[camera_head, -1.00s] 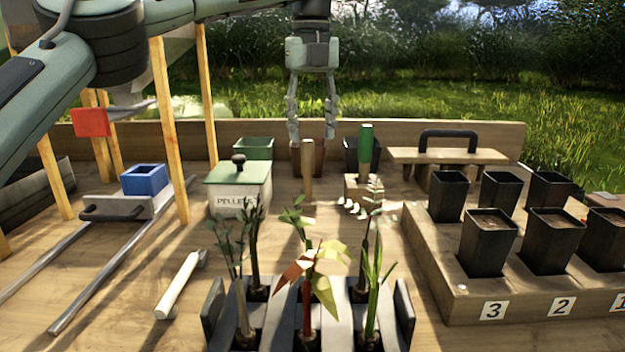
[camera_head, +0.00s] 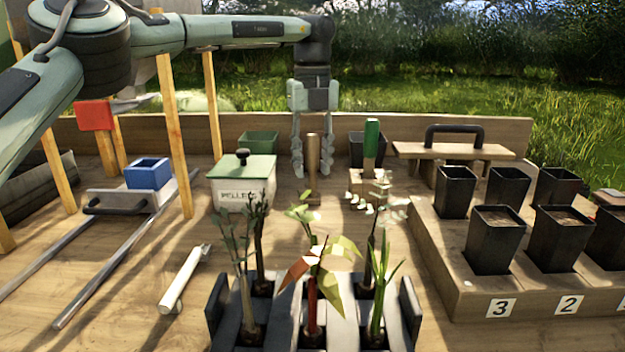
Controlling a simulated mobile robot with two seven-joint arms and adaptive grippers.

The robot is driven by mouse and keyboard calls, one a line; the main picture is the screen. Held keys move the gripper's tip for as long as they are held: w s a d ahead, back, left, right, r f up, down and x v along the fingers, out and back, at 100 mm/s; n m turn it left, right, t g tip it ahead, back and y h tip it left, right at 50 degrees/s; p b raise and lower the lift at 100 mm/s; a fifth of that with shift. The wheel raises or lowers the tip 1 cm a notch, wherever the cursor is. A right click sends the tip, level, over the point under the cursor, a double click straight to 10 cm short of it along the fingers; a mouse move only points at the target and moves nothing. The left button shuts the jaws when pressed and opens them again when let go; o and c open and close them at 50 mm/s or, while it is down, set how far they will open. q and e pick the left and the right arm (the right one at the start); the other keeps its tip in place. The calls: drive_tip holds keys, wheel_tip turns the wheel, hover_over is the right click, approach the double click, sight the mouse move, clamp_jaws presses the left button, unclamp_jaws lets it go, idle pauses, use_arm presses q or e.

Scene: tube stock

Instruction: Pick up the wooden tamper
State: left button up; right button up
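The wooden tamper (camera_head: 313,155) appears to be the upright light-wood peg standing at the middle of the bench, behind the seedlings. Its round handle is upright and its lower end shows just above the leaves. My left gripper (camera_head: 312,168) points straight down at it. The fingers are open, one on each side of the handle in the picture, with gaps on both sides. I cannot tell whether the handle is fully between them in depth. My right gripper is not in view.
A green-lidded pellet box (camera_head: 242,182) stands left of the tamper. A green-handled tool (camera_head: 371,140) in a wooden block stands close on the right. Potted seedlings (camera_head: 312,290) stand in front. A black-handled board (camera_head: 453,150) and several black pots (camera_head: 495,240) are at right.

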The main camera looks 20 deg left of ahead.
use_arm(q)
clamp_jaws()
drive_tip(key=shift+r, duration=0.15)
